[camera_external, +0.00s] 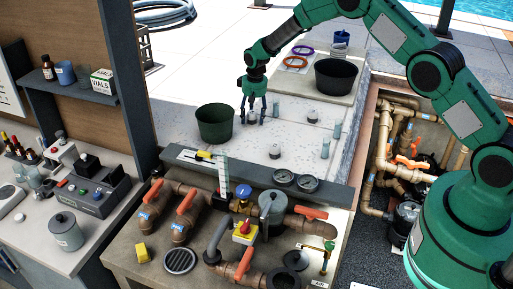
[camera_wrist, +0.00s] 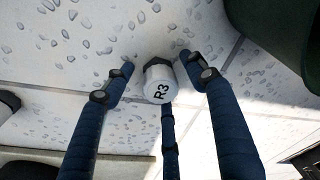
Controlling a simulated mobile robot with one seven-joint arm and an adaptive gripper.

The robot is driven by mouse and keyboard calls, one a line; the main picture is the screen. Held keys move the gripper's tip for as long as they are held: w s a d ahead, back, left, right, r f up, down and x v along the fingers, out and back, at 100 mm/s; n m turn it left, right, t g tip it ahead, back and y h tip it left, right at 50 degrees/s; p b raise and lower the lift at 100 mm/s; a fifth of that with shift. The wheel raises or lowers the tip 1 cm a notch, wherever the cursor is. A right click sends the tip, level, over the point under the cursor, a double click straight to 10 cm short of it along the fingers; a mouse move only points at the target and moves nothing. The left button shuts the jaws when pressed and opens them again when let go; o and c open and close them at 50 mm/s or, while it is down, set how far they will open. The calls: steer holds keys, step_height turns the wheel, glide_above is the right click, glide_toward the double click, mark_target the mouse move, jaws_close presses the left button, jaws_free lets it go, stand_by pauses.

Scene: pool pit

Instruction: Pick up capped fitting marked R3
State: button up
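The capped fitting marked R3 (camera_wrist: 160,82) is a small white piece with black lettering on its top, standing on the pale speckled surface. In the wrist view it lies between the fingers of my gripper (camera_wrist: 157,84), with visible gaps to the left and right fingers. A third finger shows below it and overlaps its lower edge. In the external view my gripper (camera_external: 253,112) points down at the surface with the fitting (camera_external: 252,117) between its fingers. The fingers are spread, and whether the third finger touches the fitting is unclear.
A dark green bucket (camera_external: 214,123) stands close to the left of my gripper. Another small capped fitting (camera_external: 275,151) stands nearer the camera. A black tub (camera_external: 336,77) is behind. Pipes and valves (camera_external: 240,232) fill the front bench.

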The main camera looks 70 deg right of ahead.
mark_target(252, 112)
steer(key=c, duration=1.1)
steer(key=shift+r, duration=0.15)
steer(key=shift+r+b, duration=0.45)
steer(key=shift+r, duration=0.85)
steer(key=shift+s+a+r, duration=0.1)
steer(key=shift+s+r, duration=0.05)
steer(key=shift+r, duration=0.2)
steer(key=s+a+b, duration=0.1)
steer(key=s+a, duration=0.1)
steer(key=s, duration=0.2)
steer(key=s+a+r, duration=0.1)
steer(key=s+a, duration=0.1)
steer(key=s, duration=0.3)
steer(key=s+a+b, duration=0.1)
steer(key=s+a, duration=0.2)
steer(key=s, duration=0.2)
steer(key=shift+r+b, duration=0.2)
steer(key=shift+b, duration=0.1)
steer(key=shift+d, duration=0.1)
